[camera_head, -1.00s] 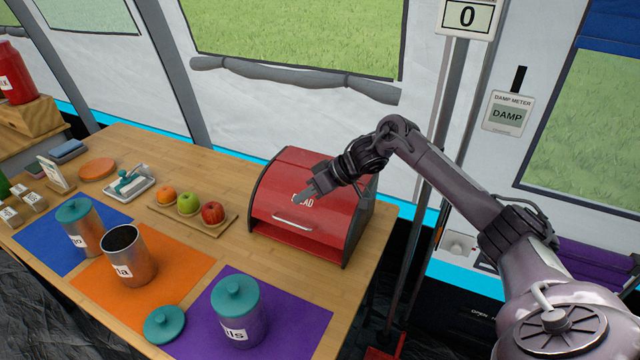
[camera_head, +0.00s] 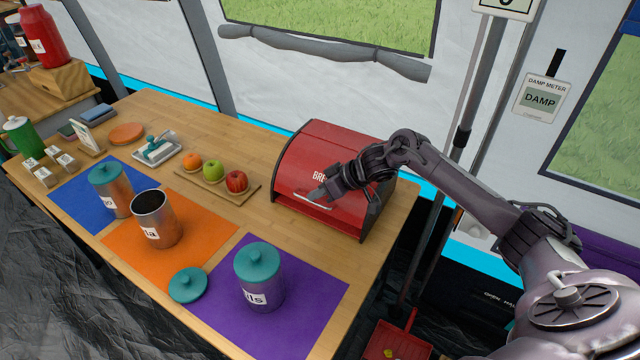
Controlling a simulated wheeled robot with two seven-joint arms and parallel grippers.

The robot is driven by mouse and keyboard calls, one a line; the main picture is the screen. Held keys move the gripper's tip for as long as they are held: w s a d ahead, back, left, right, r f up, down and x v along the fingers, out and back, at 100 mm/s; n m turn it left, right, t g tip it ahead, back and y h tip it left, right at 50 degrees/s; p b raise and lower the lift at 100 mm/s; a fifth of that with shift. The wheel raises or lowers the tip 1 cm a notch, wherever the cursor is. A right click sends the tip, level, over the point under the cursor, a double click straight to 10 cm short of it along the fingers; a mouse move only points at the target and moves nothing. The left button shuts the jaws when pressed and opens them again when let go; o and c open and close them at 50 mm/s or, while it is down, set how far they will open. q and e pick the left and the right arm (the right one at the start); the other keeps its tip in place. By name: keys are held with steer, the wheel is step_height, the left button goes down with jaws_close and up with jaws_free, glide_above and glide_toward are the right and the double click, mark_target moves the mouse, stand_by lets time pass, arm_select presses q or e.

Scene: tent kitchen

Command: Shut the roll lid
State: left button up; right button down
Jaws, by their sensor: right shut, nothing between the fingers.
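The red bread box (camera_head: 330,150) stands at the right end of the wooden table, with its curved roll lid (camera_head: 312,160) facing front. The pale bar handle (camera_head: 312,202) runs across the lid's lower part. My right gripper (camera_head: 320,193) is shut and empty, its tips at the lid front just above the handle. Whether they touch is unclear. The gripper hides part of the lid's lettering. My left gripper is out of view.
A board with an orange, a green apple and a red apple (camera_head: 236,181) lies left of the box. Canisters stand on blue, orange and purple mats; a loose teal lid (camera_head: 188,285) lies in front. The table (camera_head: 330,248) is bare in front of the box.

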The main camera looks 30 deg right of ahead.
steer(key=shift+n+t+h, duration=0.5)
steer(key=shift+n+h, duration=0.1)
steer(key=shift+h, duration=0.3)
steer(key=f, duration=0.1)
steer(key=s+a+f, duration=0.1)
steer(key=a+f, duration=0.1)
steer(key=f, duration=0.1)
steer(key=shift+s+a, duration=0.1)
steer(key=shift+s, duration=0.1)
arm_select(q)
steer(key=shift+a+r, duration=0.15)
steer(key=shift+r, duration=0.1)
arm_select(e)
steer(key=shift+s+a+f, duration=0.1)
steer(key=shift+f, duration=0.3)
